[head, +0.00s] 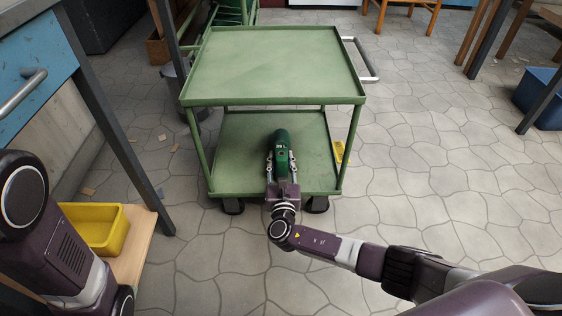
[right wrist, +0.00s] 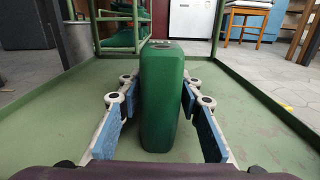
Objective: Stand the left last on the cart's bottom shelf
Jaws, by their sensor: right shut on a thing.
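The left last, a dark green block-like form (head: 281,143), is at the bottom shelf (head: 235,150) of the green cart, near the middle of its front part. My right gripper (head: 281,163) reaches in from the front, under the top shelf, and is shut on the last. In the right wrist view the last (right wrist: 162,95) stands upright between the blue finger pads (right wrist: 160,118). Its lower end is at or just above the shelf floor; I cannot tell if it touches. My left arm is at the left edge of the head view, its gripper out of view.
The cart's top shelf (head: 275,65) overhangs the bottom shelf, with posts at the corners. A yellow bin (head: 95,228) sits on a wooden board at left, below a blue-drawer bench (head: 35,70). A blue crate (head: 540,97) is at far right. The floor right of the cart is mostly clear.

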